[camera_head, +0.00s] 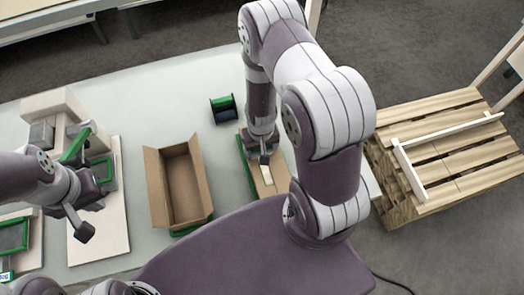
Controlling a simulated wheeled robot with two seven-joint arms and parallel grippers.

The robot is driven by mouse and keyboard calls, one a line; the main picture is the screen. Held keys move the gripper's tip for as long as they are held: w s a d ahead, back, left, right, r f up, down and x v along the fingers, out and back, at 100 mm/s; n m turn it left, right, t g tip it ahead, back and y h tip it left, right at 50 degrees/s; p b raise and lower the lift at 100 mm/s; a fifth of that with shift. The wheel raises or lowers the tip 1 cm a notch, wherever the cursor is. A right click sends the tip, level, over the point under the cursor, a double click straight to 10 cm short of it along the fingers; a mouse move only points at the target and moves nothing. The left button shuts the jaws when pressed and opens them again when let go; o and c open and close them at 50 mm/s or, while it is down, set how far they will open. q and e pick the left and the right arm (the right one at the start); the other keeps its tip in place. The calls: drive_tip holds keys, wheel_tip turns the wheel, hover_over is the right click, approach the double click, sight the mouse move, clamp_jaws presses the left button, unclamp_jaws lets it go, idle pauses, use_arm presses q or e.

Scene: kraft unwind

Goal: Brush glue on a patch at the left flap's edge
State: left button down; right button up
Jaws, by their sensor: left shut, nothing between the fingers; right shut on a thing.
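An open cardboard box (180,188) stands on the pale table, left of centre, with its inside showing. Its left flap (154,188) stands out along the left side; I cannot make out glue on it. My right gripper (265,158) is right of the box, low over a brown board with a pale strip (248,172). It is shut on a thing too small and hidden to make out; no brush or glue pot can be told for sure. My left gripper (84,232) is shut and empty over a pale board (112,236), left of the box.
A green-and-dark spool (222,105) stands behind the box. A beige block-shaped device (60,115) with green parts stands at the far left, near a green-framed tray (14,235). A wooden pallet (450,150) lies off the table at right. The table behind the box is mostly clear.

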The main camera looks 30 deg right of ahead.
drive_tip(key=shift+w+d+b, duration=0.2)
drive_tip(key=shift+w, duration=0.6)
drive_tip(key=shift+w+d+b, duration=0.2)
drive_tip(key=shift+w, duration=0.55)
drive_tip(key=shift+w+d+b, duration=0.2)
drive_tip(key=shift+w, duration=0.6)
wheel_tip(320, 180, up, 6)
drive_tip(key=p, duration=0.5)
drive_tip(key=shift+r, duration=0.15)
drive_tip(key=shift+f, duration=0.2)
